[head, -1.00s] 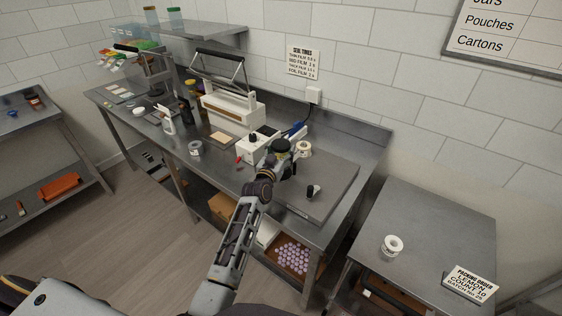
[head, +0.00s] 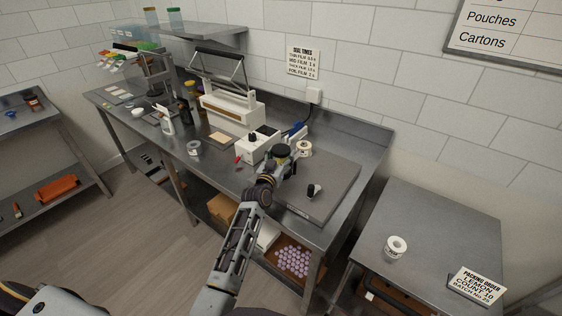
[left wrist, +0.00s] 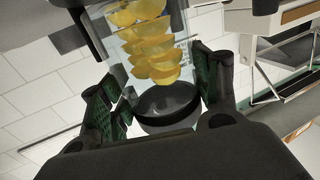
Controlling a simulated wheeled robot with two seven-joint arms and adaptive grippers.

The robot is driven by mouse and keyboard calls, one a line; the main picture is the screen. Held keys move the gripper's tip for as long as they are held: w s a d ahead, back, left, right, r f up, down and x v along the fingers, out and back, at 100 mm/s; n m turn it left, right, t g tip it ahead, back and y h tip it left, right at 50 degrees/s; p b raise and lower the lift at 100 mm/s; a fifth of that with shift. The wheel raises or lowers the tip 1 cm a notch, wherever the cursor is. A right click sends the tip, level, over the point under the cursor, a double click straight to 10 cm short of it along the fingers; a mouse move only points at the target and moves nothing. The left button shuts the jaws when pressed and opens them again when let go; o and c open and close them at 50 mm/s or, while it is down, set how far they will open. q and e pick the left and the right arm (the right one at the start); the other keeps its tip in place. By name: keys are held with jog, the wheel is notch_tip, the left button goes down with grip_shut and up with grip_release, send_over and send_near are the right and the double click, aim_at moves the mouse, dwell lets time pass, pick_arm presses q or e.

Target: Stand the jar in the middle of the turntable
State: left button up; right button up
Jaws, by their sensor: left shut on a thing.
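The jar (left wrist: 150,48) is clear, with yellow gummies inside and a black lid (left wrist: 168,103). My left gripper (left wrist: 160,95) is shut on it, with a finger on each side of the lid end. In the head view, the jar's dark top (head: 281,151) shows just beyond my left gripper (head: 274,170), over the right part of the long steel bench. The arm hides the jar's lower part, so I cannot tell whether it touches anything. I cannot make out the turntable for certain. My right gripper is not in view.
A white box with a black knob (head: 257,146) stands left of the jar, and a white roll (head: 304,148) close to its right. A white sealer (head: 231,112) stands farther back. A side table (head: 440,225) stands right.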

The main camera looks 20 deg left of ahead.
pick_arm(q)
jog(key=shift+f, duration=0.35)
jog(key=shift+f, duration=0.1)
jog(key=o, duration=1.4)
jog(key=shift+o, duration=0.2)
jog(key=shift+s, duration=0.1)
jog(key=s+b, duration=0.1)
jog(key=s, duration=1)
jog(key=shift+s+a, duration=0.3)
jog(key=shift+s, duration=0.1)
